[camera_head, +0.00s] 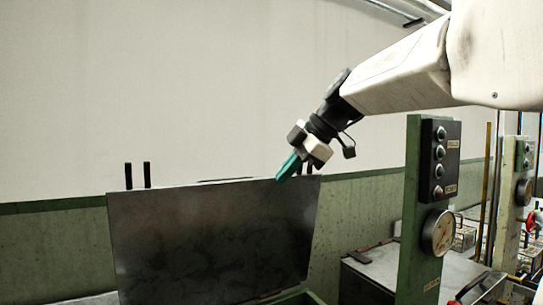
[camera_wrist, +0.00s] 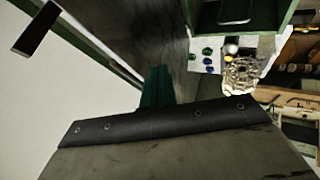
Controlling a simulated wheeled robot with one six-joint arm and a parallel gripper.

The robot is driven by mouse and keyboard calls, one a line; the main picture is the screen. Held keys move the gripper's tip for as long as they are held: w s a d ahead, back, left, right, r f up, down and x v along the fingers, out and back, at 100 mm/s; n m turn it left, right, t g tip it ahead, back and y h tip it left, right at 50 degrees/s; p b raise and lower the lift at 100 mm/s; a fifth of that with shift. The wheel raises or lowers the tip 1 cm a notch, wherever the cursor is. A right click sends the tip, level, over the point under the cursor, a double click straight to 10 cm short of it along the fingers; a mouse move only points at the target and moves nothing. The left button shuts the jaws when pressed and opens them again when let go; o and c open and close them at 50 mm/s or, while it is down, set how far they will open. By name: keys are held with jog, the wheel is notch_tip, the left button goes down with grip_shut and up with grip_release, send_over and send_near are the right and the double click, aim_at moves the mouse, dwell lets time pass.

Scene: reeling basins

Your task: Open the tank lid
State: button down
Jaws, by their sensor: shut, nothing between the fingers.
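The tank lid (camera_head: 205,240) is a dark grey metal sheet standing raised, close to upright, above the green tank rim (camera_head: 295,296) in the head view. My gripper (camera_head: 283,175) has teal fingers pointing down and left, at the lid's top right corner in that view. The fingers are shut with nothing between them. They overlap the lid's edge in the picture; I cannot tell whether they touch it. In the wrist view the teal fingers (camera_wrist: 155,88) show only in part. Most of the tank's inside is hidden behind the lid.
A green post with a button box (camera_head: 439,160) and a dial gauge (camera_head: 438,233) stands right of the lid. Behind it are a grey metal bench top (camera_head: 378,268) and more basins. Black uprights (camera_head: 138,175) rise at the lid's top left. A pale wall stands behind.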

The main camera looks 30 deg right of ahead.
jog(key=shift+w+a+f, duration=0.15)
jog(key=shift+w+f, duration=0.05)
jog(key=shift+w, duration=0.65)
jog(key=shift+w+a+f, duration=0.2)
jog(key=shift+w, duration=0.7)
jog(key=shift+w+a+f, duration=0.15)
jog(key=shift+w+f, duration=0.05)
jog(key=shift+w, duration=0.65)
